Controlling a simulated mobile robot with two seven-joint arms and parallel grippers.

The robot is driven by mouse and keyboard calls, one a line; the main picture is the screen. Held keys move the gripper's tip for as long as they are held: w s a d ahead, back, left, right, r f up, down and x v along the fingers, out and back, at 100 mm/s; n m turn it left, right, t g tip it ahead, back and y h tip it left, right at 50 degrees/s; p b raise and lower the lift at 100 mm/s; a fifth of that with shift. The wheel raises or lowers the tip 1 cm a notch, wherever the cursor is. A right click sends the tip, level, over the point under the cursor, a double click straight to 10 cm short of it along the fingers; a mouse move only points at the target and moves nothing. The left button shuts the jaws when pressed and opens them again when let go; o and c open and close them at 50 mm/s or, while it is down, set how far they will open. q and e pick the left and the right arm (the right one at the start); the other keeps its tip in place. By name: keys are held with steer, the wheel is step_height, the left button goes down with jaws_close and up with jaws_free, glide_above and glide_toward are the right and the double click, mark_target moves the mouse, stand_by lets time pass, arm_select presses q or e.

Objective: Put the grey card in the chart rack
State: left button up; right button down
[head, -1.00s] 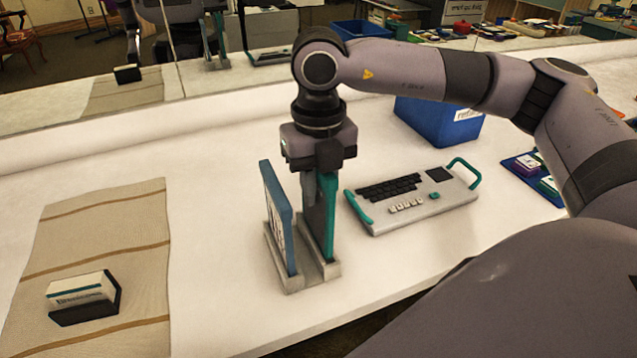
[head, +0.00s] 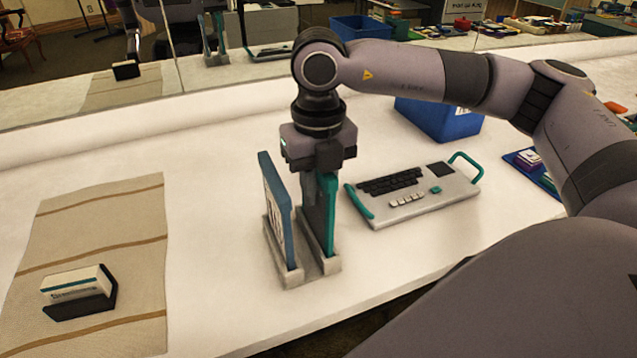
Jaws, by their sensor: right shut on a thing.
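The chart rack (head: 283,278) is a light grey base with slots, near the table's front edge. A blue panel with a printed white face (head: 278,212) stands upright in its left side. A dark grey upright panel with a teal edge, which I take to be the grey card (head: 317,215), stands in its right side. My right gripper (head: 318,175) comes down from above and is shut on the top of this dark grey piece. Its fingertips are mostly hidden by the panels, so the exact contact is hard to see. My left gripper is not in view.
A grey keyboard device (head: 415,200) with teal handles lies just right of the rack. A blue bin (head: 440,122) and a blue tray (head: 548,183) stand farther right. A black holder with white cards (head: 78,290) sits on a striped mat (head: 95,220) at left. A mirror lines the back.

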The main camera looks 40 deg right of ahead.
steer(key=shift+f+b, duration=0.35)
steer(key=shift+f, duration=0.1)
steer(key=c, duration=0.9)
jaws_free()
steer(key=shift+r, duration=0.15)
steer(key=shift+r+p, duration=2.35)
steer(key=shift+r, duration=1.05)
